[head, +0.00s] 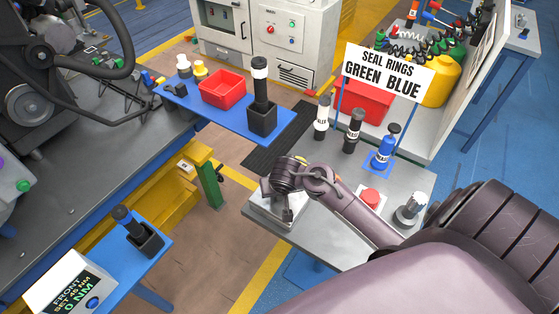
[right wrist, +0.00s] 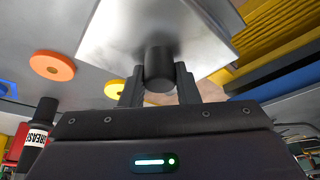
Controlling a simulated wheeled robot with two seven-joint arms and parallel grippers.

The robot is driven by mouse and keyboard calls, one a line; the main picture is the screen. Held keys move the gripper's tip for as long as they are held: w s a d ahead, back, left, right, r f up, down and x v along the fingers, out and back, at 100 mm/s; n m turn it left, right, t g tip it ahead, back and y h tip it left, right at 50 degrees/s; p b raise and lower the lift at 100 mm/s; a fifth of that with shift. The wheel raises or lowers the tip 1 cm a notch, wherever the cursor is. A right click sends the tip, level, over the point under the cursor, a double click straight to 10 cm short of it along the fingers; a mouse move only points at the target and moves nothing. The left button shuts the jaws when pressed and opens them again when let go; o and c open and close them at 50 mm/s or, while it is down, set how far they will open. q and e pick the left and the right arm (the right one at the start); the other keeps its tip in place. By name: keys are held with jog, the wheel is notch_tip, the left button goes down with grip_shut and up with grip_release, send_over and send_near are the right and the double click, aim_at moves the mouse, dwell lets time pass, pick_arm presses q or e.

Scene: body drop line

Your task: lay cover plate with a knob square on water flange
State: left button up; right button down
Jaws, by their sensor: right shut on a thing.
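The cover plate (right wrist: 115,30) is a silver square sheet with a dark round knob (right wrist: 158,62) in the right wrist view. My right gripper (right wrist: 158,88) is shut on this knob, one finger on each side. In the head view the pale plate (head: 262,212) shows at the left corner of a grey table, partly hidden under my right gripper (head: 287,212). I cannot tell whether it touches the table. I cannot make out the water flange in either view. My left gripper is not in view.
The grey table (head: 335,235) carries several bottles, a red round piece (head: 371,196) and a metal cylinder (head: 410,208). A sign (head: 388,75) stands behind. The right wrist view shows an orange ring (right wrist: 38,62) and a yellow one (right wrist: 116,87). A blue shelf (head: 205,115) holds a red bin (head: 222,88).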

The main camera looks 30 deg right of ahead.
jog(key=shift+f+b, duration=0.35)
jog(key=shift+f, duration=0.2)
jog(key=c, duration=1)
grip_release()
notch_tip(320, 180, up, 6)
jog(key=p, duration=0.6)
jog(key=shift+p, duration=0.35)
